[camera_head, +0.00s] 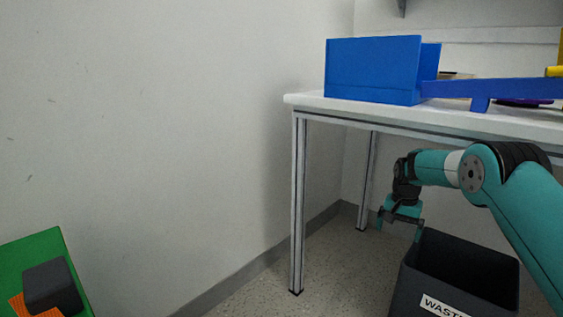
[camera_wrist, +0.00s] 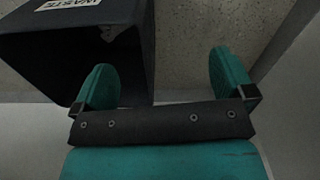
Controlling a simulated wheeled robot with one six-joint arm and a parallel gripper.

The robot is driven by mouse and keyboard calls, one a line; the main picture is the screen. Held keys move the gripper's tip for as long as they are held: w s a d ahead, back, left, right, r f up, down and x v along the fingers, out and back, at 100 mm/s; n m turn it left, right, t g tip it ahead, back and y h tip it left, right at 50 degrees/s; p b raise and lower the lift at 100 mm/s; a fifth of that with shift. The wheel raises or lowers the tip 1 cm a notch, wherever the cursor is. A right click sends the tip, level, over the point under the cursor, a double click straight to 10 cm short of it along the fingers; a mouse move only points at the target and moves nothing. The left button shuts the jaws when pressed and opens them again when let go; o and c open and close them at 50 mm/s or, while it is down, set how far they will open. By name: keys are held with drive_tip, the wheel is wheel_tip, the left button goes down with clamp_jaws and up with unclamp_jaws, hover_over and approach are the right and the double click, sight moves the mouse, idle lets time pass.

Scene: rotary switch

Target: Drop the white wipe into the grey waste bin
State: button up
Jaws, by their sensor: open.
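The grey waste bin (camera_head: 455,285) stands on the floor at the lower right, with a white label on its front. It also shows in the wrist view (camera_wrist: 135,65) at upper left. My gripper (camera_head: 399,230) points down by the bin's left rim, open and with nothing seen between its fingers. In the wrist view my gripper (camera_wrist: 162,80) has its fingers wide apart, the left one overlapping the bin and the right one over floor. A pale, ragged patch (camera_wrist: 113,27) shows at the bin, perhaps the white wipe; I cannot tell how it lies.
A white-topped table (camera_head: 297,99) stands above and behind the bin, its front leg (camera_head: 297,210) left of my gripper. A blue box (camera_head: 372,70) is on it. A green board (camera_head: 35,255) with a dark block is at lower left. Floor is clear between.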

drive_tip(key=s+a+p, duration=0.4)
drive_tip(key=a+p, duration=0.3)
drive_tip(key=shift+s+a+r+n, duration=0.2)
drive_tip(key=shift+r+n, duration=0.2)
drive_tip(key=shift+a, duration=0.1)
